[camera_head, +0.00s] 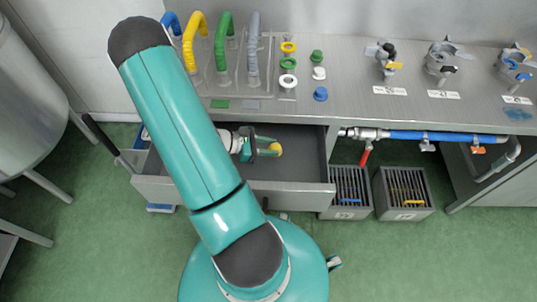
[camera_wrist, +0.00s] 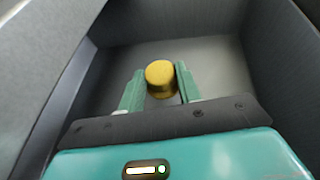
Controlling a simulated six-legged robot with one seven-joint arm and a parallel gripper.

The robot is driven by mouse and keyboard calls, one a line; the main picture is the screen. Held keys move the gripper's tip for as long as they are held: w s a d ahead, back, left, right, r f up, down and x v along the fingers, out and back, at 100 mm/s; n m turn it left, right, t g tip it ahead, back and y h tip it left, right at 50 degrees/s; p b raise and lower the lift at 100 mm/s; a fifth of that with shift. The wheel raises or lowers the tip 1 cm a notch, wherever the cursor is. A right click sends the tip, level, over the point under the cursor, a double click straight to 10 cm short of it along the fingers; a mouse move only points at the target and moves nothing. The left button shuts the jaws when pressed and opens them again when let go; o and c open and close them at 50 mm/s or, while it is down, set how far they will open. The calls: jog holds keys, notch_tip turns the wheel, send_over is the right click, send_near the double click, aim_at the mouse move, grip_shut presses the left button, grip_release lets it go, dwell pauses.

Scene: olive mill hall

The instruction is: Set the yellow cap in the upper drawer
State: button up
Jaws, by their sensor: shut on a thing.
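The yellow cap (camera_wrist: 160,76) sits between the two green fingers of my gripper (camera_wrist: 158,88) in the wrist view. My gripper is shut on it. In the head view the yellow cap (camera_head: 276,149) shows at the tips of my gripper (camera_head: 268,148), over the inside of the open upper drawer (camera_head: 310,187). The drawer's grey walls surround the cap in the wrist view (camera_wrist: 275,60). I cannot tell for sure whether the cap touches the drawer floor. My arm hides the drawer's left part in the head view.
The steel bench (camera_head: 340,70) stands behind the drawer, with green (camera_head: 317,56), white (camera_head: 319,73) and blue (camera_head: 320,94) caps and several coloured hoses on top. Two grated bins (camera_head: 403,193) stand on the floor to the right. A blue pipe (camera_head: 440,136) runs under the bench.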

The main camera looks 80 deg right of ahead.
aim_at(268, 161)
jog(key=shift+f, duration=2.9)
jog(key=o, duration=1)
jog(key=shift+d+f, duration=0.1)
jog(key=shift+w+r, duration=0.2)
jog(key=shift+r, duration=0.05)
jog(key=v, duration=1.1)
jog(key=shift+w+a+r, duration=0.15)
jog(key=shift+w+a, duration=0.05)
